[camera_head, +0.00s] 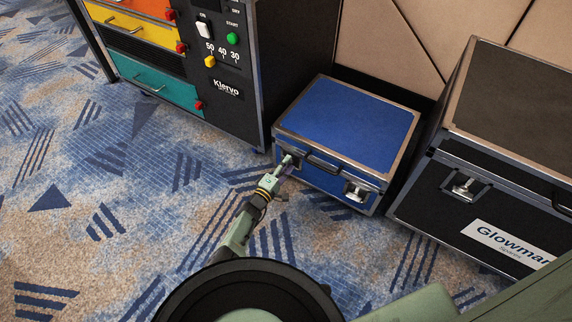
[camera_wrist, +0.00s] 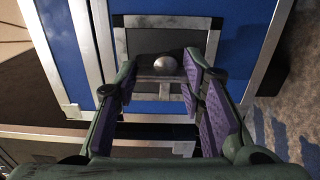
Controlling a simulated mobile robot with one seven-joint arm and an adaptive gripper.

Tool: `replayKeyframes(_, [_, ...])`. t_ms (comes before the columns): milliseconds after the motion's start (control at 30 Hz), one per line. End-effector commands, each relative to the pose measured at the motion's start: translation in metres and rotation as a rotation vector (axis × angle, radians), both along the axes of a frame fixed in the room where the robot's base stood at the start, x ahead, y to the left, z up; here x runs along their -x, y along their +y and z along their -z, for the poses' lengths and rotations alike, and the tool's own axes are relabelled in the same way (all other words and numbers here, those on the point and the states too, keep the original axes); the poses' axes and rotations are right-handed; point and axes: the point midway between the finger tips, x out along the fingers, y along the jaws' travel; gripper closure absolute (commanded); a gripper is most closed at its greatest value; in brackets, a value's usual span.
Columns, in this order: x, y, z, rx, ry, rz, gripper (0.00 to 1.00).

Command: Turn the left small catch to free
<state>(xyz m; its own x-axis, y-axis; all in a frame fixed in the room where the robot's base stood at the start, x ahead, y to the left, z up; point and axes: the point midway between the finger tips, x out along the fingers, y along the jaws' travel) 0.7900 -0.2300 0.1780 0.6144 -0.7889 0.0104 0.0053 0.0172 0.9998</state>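A blue case (camera_head: 345,122) with metal edges stands on the carpet, its lid shut. Its right catch (camera_head: 357,190) shows clear on the front face, right of a dark handle (camera_head: 323,162). My gripper (camera_head: 287,162) is at the left end of that face and largely hides the left catch in the head view. In the wrist view, the left catch (camera_wrist: 165,66) is a rounded silver knob in a metal-framed dark recess. My gripper (camera_wrist: 158,92) is open there, its purple-padded fingers apart, with the knob just beyond and between the tips. Whether they touch it I cannot tell.
A larger black case (camera_head: 490,150) with a "Glowman" label stands close on the right. A black cabinet (camera_head: 262,60) with coloured drawers and switches stands at the back left. Open carpet (camera_head: 120,220) lies to the left and front.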

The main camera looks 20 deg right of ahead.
Motion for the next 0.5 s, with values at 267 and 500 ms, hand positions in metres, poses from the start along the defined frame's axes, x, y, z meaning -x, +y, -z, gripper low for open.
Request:
replayKeyframes(267, [0.0013,0.0041,0.0081,-0.013,0.011,-0.008,0.46])
replayKeyframes(500, [0.0013,0.0021,0.0054,-0.010,0.007,-0.004,0.33])
